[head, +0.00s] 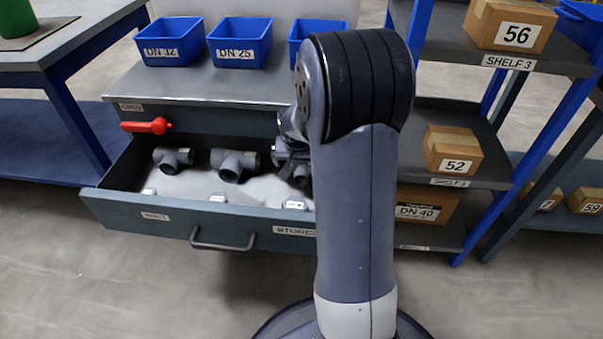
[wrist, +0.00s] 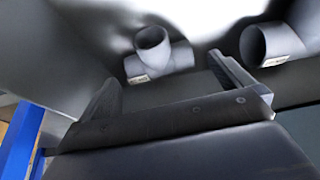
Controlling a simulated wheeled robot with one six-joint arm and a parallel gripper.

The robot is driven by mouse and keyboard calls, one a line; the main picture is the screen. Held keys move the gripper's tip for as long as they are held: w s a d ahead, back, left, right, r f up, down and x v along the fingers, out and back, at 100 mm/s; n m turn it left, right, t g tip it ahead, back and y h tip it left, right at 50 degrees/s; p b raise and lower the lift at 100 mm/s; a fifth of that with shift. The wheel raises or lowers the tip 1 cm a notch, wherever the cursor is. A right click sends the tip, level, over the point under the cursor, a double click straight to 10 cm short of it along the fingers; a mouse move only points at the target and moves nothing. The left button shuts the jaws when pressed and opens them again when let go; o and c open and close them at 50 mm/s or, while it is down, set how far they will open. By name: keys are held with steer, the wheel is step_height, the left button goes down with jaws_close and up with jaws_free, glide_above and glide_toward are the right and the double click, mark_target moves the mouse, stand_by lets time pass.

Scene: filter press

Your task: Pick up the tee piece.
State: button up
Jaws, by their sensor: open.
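A grey tee piece (wrist: 165,58) with a small pale label lies on the light drawer floor, one round opening facing up, in the wrist view. My gripper (wrist: 168,88) is open, its two fingers apart, with the tee piece just beyond and between the fingertips, not gripped. In the head view my gripper (head: 291,158) is over the right part of the open drawer (head: 200,215), mostly hidden by my arm. A grey fitting (head: 301,177) shows partly beneath it. Another grey tee-shaped fitting (head: 234,164) lies mid-drawer, and a smaller one (head: 172,159) at the left.
Small labelled blocks (head: 217,197) line the drawer's front. A red handle (head: 146,126) sticks out at the drawer's back left. Blue bins (head: 240,43) stand on the cabinet top. A shelf rack (head: 470,170) with boxes is close on the right. Another fitting (wrist: 275,43) shows in the wrist view.

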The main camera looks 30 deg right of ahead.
mark_target(301, 168)
steer(key=b+x, duration=0.2)
steer(key=x, duration=0.3)
steer(key=shift+s+d+b, duration=0.1)
steer(key=shift+d+b, duration=0.05)
steer(key=shift+b, duration=0.2)
steer(key=shift+r, duration=0.1)
steer(key=shift+c, duration=0.6)
steer(key=c, duration=0.7)
steer(key=shift+r, duration=0.15)
